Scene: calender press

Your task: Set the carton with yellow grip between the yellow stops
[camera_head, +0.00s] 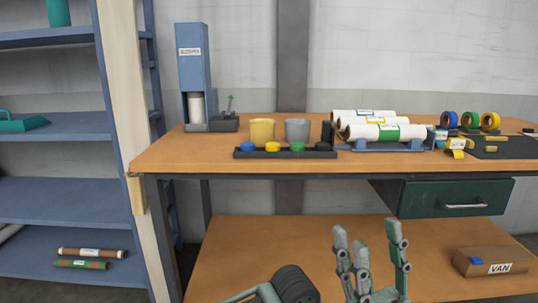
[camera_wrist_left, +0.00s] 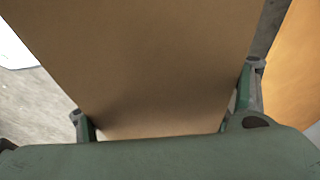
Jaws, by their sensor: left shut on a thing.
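A plain brown cardboard carton (camera_wrist_left: 140,60) fills the middle of the left wrist view. My left gripper (camera_wrist_left: 165,120) is shut on it, with one finger at each side. No yellow grip shows on the visible face, and the carton's far end is out of frame. My right gripper (camera_head: 372,245) is open and empty, fingers up, in front of the lower shelf.
The wooden bench (camera_head: 200,155) holds a blue dispenser (camera_head: 193,75), cups, coloured knobs, white rolls (camera_head: 384,132) and tape rolls. A carton marked VAN with a blue piece (camera_head: 497,262) sits on the lower shelf (camera_head: 225,265). A blue rack (camera_head: 50,205) stands left.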

